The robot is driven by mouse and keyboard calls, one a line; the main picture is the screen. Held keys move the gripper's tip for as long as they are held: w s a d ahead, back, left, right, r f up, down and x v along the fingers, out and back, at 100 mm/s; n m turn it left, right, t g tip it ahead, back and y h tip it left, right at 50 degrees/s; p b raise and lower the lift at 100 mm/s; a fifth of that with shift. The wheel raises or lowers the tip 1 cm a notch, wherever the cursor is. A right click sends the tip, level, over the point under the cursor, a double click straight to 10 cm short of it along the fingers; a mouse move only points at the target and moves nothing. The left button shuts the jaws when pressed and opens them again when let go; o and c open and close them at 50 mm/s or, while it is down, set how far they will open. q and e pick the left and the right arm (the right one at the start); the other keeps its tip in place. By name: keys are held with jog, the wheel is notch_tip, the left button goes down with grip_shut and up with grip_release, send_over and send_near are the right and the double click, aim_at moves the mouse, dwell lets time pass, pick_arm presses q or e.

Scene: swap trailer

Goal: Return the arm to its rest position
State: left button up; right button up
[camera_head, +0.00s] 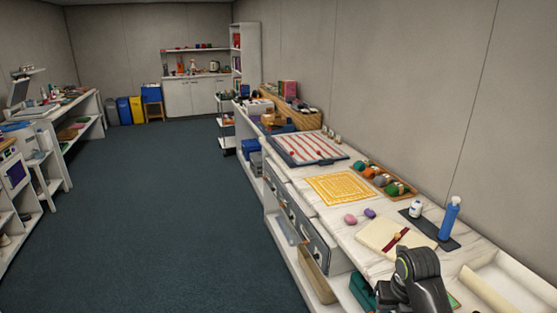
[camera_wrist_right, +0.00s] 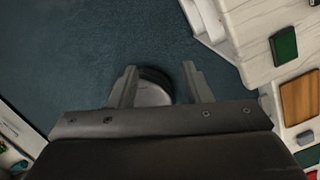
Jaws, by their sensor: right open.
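My right arm shows at the lower right of the head view as a dark, bent link in front of the white counter (camera_head: 345,237). Its fingers are out of sight there. In the right wrist view my right gripper (camera_wrist_right: 160,84) has its two grey fingers spread apart. Nothing is between the fingertips, and the gripper hangs over the dark blue floor (camera_wrist_right: 80,60). A round dark and pale shape, probably part of my base, lies below and behind the fingers. My left gripper shows in neither view.
The carpet to the left (camera_head: 170,220) is clear.

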jog(key=s+d+f+m+b, duration=0.1)
jog(key=s+d+f+m, duration=0.15)
jog(key=f+m, duration=0.6)
jog(key=s+d+f+m+b, duration=0.1)
jog(key=s+f+m, duration=0.25)
jog(key=f, duration=0.95)
jog(key=s+d+f+m+b, duration=0.1)
jog(key=s+f+m, duration=0.4)
jog(key=f, duration=0.6)
pick_arm(q)
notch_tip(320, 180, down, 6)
jog(key=b, duration=0.3)
pick_arm(e)
jog(key=s+f+m, duration=0.6)
jog(key=s, duration=0.5)
jog(key=s+f+m, duration=0.6)
jog(key=s+f, duration=0.1)
jog(key=s, duration=0.4)
jog(key=s+f+m+h, duration=0.1)
jog(key=s+f+m, duration=0.5)
jog(key=s, duration=0.5)
jog(key=shift+s+a+f+g, duration=0.2)
jog(key=shift+f+g, duration=0.1)
jog(key=shift+f, duration=0.2)
